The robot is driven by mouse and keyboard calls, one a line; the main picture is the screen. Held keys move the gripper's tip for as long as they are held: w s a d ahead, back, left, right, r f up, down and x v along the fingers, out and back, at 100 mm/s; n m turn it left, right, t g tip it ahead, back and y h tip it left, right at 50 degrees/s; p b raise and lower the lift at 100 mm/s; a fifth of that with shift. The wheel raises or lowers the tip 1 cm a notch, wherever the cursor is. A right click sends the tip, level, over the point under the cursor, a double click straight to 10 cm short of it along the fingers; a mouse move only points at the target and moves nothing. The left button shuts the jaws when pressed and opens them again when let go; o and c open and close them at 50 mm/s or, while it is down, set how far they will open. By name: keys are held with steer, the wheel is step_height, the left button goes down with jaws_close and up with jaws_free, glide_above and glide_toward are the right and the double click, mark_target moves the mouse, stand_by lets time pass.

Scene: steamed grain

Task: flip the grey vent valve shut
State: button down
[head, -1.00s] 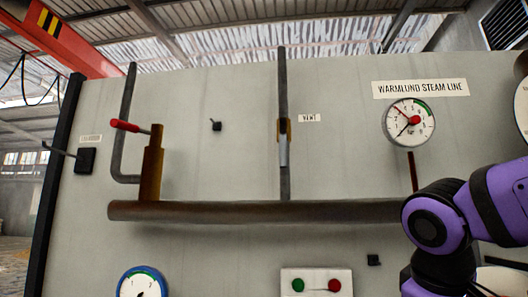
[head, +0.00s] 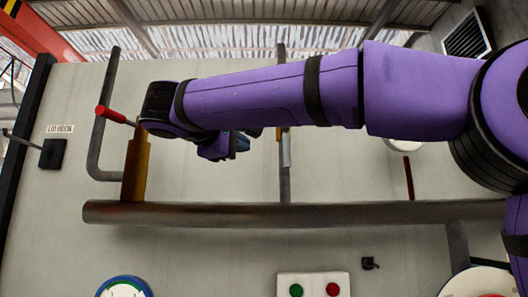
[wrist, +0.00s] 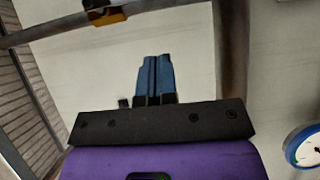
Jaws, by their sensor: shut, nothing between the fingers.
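The vent valve is a brass body (head: 278,134) on a thin vertical pipe, partly hidden behind my arm. Its grey lever (head: 287,150) points down along the pipe. In the wrist view the brass fitting (wrist: 108,17) shows at the top, cut by the frame edge; the lever is not clear there. My gripper (head: 243,142) is left of the valve in the head view, apart from the lever. In the wrist view its blue fingers (wrist: 154,75) are together with nothing between them.
A thick rusty pipe (head: 220,213) runs across the panel below. A box with green and red buttons (head: 314,288) is below. Blue gauges (head: 124,287) (wrist: 305,150) sit low. Bare panel lies between the uprights.

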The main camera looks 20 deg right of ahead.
mark_target(286, 141)
steer(key=shift+a+r+h, duration=0.3)
steer(key=shift+a+r, duration=0.35)
steer(key=shift+a, duration=0.3)
steer(key=s+d+x, duration=0.1)
steer(key=s+x, duration=0.1)
steer(key=x, duration=1.1)
steer(key=shift+d, duration=0.3)
steer(key=shift+s+f, duration=0.1)
